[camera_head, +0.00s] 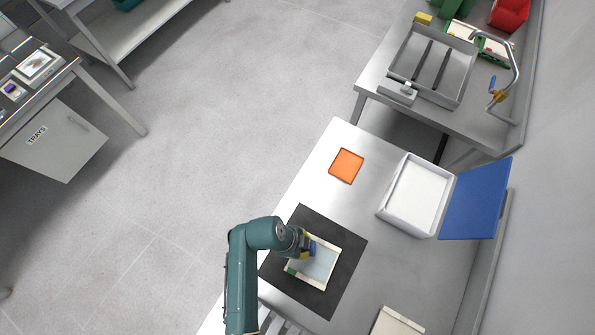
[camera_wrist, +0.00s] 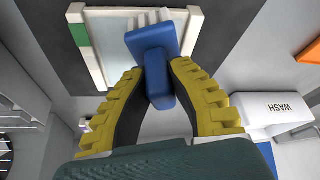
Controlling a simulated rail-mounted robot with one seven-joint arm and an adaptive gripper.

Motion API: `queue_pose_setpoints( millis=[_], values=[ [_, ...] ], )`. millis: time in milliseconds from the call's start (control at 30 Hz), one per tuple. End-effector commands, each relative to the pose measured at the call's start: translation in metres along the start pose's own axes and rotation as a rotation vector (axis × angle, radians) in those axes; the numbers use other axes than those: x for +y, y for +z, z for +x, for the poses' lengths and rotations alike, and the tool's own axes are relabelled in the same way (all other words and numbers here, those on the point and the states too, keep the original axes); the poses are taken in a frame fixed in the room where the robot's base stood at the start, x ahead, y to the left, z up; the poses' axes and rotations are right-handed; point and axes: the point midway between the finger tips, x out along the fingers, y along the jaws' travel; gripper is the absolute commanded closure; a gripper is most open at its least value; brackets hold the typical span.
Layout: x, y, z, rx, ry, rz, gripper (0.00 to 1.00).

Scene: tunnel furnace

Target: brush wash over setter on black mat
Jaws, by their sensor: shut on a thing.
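The black mat (camera_head: 347,262) lies on the metal table. The setter (camera_head: 325,270) rests flat on it, with a cream rim, a pale blue-grey middle and a green mark (camera_wrist: 79,32) at one corner. My gripper (camera_wrist: 160,75) has yellow ribbed fingers and is shut on a blue brush (camera_wrist: 152,42). The brush is over the setter's middle; light bristles show past its head in the wrist view. I cannot tell whether the bristles touch the surface. My arm hides part of the setter and mat in the head view.
A white wash tub (camera_head: 384,213) with white contents stands at the right, its blue lid (camera_head: 477,200) beside it. An orange square (camera_head: 346,166) lies farther back. A cream slab (camera_head: 398,322) is at the front edge. A sink bench (camera_head: 440,105) stands behind.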

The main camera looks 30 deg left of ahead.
Motion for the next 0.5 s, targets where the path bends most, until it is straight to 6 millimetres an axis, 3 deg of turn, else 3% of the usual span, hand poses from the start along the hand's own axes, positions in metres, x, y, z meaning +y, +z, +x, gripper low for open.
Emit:
queue_pose_setpoints(
  millis=[267, 500],
  values=[
    [0.011, -0.021, 0.008, 0.001, -0.001, -0.007, 1.0],
    [0.001, -0.004, 0.002, 0.0, 0.002, 0.005, 1.0]
  ],
)
